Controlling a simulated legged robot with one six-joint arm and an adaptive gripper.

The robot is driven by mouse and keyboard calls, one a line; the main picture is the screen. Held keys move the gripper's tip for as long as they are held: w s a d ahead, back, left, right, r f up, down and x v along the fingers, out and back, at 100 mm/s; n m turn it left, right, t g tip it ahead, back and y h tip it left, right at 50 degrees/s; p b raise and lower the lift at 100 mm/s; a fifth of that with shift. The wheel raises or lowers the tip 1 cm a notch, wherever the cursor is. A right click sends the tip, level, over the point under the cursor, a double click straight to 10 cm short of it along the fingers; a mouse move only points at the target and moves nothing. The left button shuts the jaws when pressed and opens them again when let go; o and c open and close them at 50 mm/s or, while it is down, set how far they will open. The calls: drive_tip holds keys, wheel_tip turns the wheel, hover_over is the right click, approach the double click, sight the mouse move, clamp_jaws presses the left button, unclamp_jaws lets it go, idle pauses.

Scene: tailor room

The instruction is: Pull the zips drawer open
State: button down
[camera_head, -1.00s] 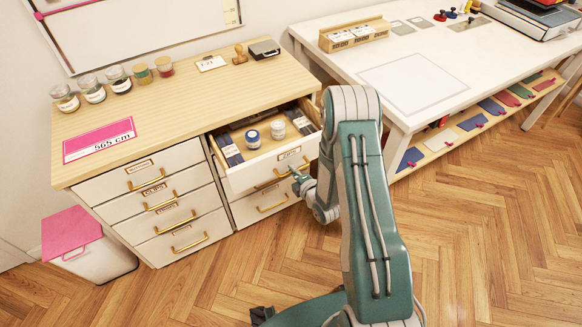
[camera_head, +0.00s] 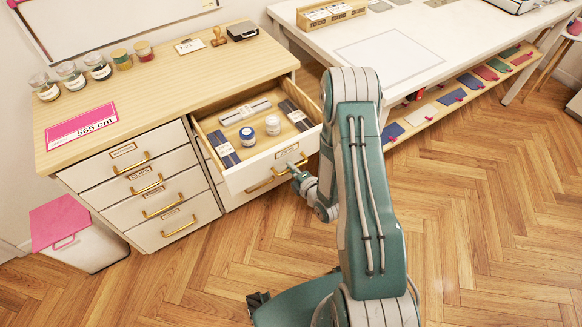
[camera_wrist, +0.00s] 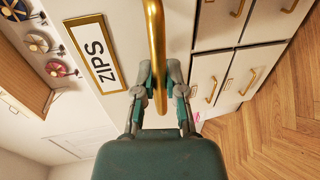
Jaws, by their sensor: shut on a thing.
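The zips drawer (camera_head: 262,172) is the top drawer of the right column and stands well open. Its inside shows dark packets at both sides, a pale bar at the back, and a blue-and-white spool and a white spool near the front. In the wrist view its front carries a gold-framed label reading ZIPS (camera_wrist: 95,52). My gripper (camera_head: 298,172) is at the drawer front. In the wrist view my gripper (camera_wrist: 160,88) is shut on the brass drawer handle (camera_wrist: 156,40), which passes between its fingers. In the head view my arm partly hides the drawer's right side.
The wooden-topped cabinet (camera_head: 160,85) has a column of shut drawers at left. A bin with a pink lid (camera_head: 60,222) stands beside it. A white table (camera_head: 450,40) with a low shelf is at right. The wood floor (camera_head: 480,220) in front is clear.

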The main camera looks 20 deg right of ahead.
drive_tip(key=c, duration=0.7)
unclamp_jaws()
drive_tip(key=shift+s+f, duration=0.1)
drive_tip(key=shift+f, duration=0.15)
drive_tip(key=shift+r, duration=0.1)
drive_tip(key=v, duration=1.1)
drive_tip(key=shift+s+d, duration=0.15)
drive_tip(key=shift+s, duration=0.2)
drive_tip(key=shift+w+r, duration=0.1)
